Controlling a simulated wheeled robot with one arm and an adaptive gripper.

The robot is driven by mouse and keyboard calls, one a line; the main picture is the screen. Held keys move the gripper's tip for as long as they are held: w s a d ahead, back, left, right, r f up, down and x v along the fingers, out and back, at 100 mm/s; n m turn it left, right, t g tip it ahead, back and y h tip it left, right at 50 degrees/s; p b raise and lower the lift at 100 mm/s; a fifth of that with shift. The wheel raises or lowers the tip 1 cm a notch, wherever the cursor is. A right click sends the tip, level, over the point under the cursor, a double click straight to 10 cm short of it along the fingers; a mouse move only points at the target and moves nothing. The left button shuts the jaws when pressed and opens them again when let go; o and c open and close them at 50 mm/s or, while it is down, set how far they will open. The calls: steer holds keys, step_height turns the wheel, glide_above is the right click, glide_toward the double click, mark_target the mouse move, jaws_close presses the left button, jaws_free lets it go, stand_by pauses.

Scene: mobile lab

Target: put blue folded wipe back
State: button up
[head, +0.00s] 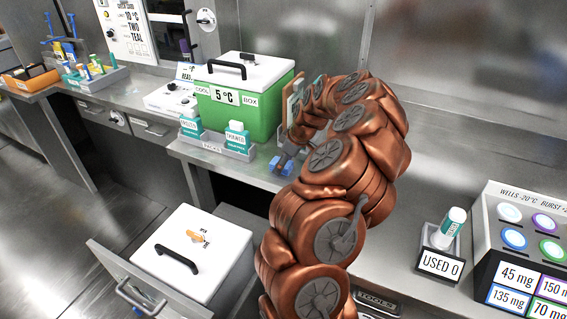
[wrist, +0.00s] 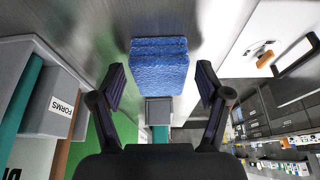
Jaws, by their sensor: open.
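The blue folded wipe (wrist: 159,68) lies on the metal counter, seen in the wrist view between my two fingers. It looks like a stacked, textured blue pad. My gripper (wrist: 160,82) is open, with a gap between each finger and the wipe. In the head view the wipe (head: 281,167) is a small blue patch near the counter's front edge, right of the green cool box. My gripper (head: 290,151) is just above it there, partly hidden by my copper arm.
The green cool box (head: 235,112) with a white lid stands left of my gripper. A grey packs tray (head: 222,147) holds white and teal bottles. A grey forms holder (wrist: 58,105) is close on the left in the wrist view. An open drawer (head: 150,295) with a white-lidded box is below.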

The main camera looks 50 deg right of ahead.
steer(key=b+v, duration=0.1)
steer(key=v, duration=1.1)
steer(key=shift+r+b, duration=0.15)
steer(key=shift+b, duration=0.2)
